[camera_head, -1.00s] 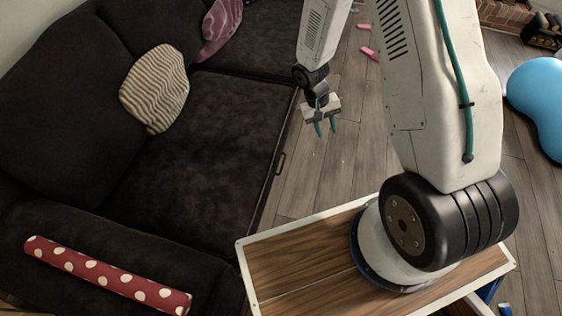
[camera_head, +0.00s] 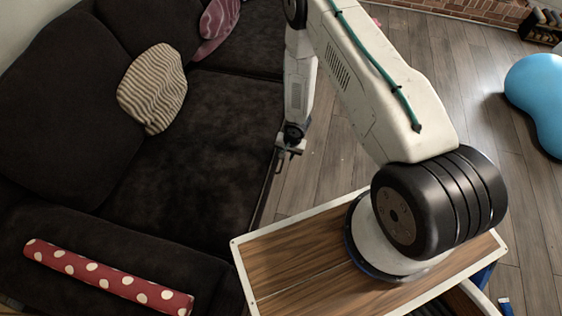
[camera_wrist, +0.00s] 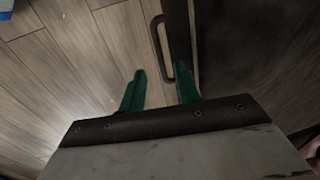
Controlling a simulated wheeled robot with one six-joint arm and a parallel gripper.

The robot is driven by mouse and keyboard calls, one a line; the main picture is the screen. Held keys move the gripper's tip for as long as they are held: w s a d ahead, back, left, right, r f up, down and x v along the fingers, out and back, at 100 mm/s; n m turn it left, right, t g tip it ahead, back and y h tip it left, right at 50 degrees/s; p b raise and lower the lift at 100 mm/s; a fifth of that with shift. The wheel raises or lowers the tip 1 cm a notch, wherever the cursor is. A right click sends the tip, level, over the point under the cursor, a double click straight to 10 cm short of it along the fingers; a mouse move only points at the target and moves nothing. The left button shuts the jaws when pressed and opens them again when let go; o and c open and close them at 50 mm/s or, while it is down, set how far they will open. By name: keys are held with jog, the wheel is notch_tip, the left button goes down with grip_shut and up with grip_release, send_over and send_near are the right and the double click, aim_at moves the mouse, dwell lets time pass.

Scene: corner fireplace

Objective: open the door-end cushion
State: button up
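The dark sofa's near seat cushion (camera_head: 190,165) lies flat and level with its surroundings. A dark bar handle (camera_wrist: 156,40) is on the sofa's front face, beside that seat. My gripper (camera_head: 289,152) is at the sofa's front edge, pointing down near the handle. In the wrist view my gripper (camera_wrist: 160,72) has its two green fingers apart with nothing between them in contact. The handle's near end appears between the fingertips, closer to the right finger. I cannot tell whether the fingers are at its depth.
A striped pillow (camera_head: 153,88) leans on the backrest. A red dotted roll (camera_head: 108,277) lies on the near armrest. A blue rounded object (camera_head: 537,105) stands on the right. The wooden floor (camera_head: 335,165) before the sofa is clear.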

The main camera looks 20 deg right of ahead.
aim_at(282, 163)
jog(key=f, duration=0.3)
jog(key=a+f, duration=0.1)
jog(key=f, duration=0.1)
jog(key=shift+w+f, duration=0.3)
jog(key=shift+f, duration=0.05)
